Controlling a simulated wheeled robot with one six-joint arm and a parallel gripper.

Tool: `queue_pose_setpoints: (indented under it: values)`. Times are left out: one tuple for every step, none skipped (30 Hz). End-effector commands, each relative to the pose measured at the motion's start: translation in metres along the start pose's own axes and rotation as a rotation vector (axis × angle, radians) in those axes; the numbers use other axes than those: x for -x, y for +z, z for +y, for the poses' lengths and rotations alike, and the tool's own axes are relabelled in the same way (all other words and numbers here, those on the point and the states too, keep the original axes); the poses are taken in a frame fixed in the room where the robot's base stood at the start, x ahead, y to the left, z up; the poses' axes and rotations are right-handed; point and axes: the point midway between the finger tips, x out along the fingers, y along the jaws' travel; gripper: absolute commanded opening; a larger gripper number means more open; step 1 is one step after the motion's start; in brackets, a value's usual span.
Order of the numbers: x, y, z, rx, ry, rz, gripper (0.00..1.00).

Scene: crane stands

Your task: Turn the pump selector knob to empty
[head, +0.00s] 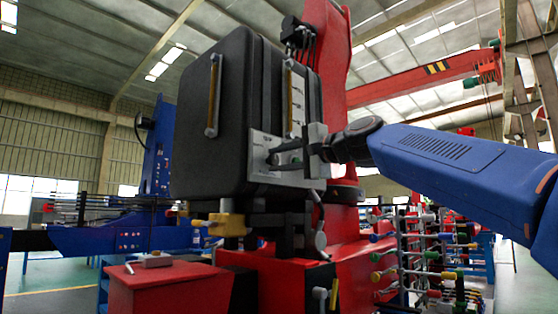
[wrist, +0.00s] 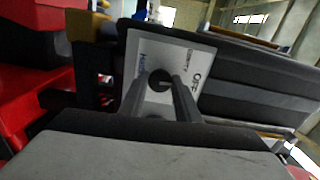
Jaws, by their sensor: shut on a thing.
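The pump selector knob (wrist: 160,78) is a small dark round knob on a pale label plate (wrist: 136,48) in the wrist view. A light mark shows on the knob's face. The plate carries OFF at right, a small word that looks like EMPTY above it, and a blue word at left that I cannot read. My gripper (wrist: 161,86) is shut on the knob, with one dark finger on each side. In the head view my gripper (head: 312,152) is at the pale panel (head: 262,145) on the dark tank; its fingers partly hide the knob there.
The dark tank (head: 215,120) stands on a red crane base (head: 350,258). Yellow and grey fittings (head: 228,222) sit below it. A rack of levers with coloured knobs (head: 425,255) stands at right. A red box (head: 165,288) is at lower left.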

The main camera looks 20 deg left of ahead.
Motion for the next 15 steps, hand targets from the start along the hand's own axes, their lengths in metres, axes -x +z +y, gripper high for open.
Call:
queue_pose_setpoints:
  values:
    - [-0.0001, 0.0001, 0.0007, 0.020, 0.002, -0.001, 0.07]
    - [-0.0001, 0.0000, 0.0008, 0.038, 0.002, -0.001, 0.07]
    - [-0.0001, 0.0000, 0.0008, 0.062, 0.002, -0.001, 0.07]
    - [-0.0001, 0.0001, 0.0008, 0.082, 0.002, -0.001, 0.07]
    - [-0.0001, 0.0000, 0.0009, 0.104, 0.002, -0.001, 0.07]
    - [-0.0001, 0.0001, 0.0009, 0.135, 0.002, -0.001, 0.07]
    - [-0.0001, 0.0001, 0.0009, 0.159, 0.002, -0.001, 0.07]
    - [-0.0001, 0.0001, 0.0010, 0.183, 0.002, -0.001, 0.07]
    - [-0.0001, 0.0001, 0.0010, 0.218, 0.002, -0.001, 0.07]
    - [-0.0002, 0.0001, 0.0010, 0.244, 0.002, -0.001, 0.07]
    - [-0.0001, 0.0000, 0.0010, 0.271, 0.002, -0.001, 0.07]
    - [-0.0002, 0.0000, 0.0011, 0.306, 0.002, -0.001, 0.07]
    - [-0.0002, 0.0000, 0.0011, 0.332, 0.002, -0.001, 0.07]
    - [-0.0002, 0.0000, 0.0011, 0.358, 0.002, -0.001, 0.07]
    - [-0.0002, 0.0000, 0.0012, 0.392, 0.002, -0.001, 0.07]
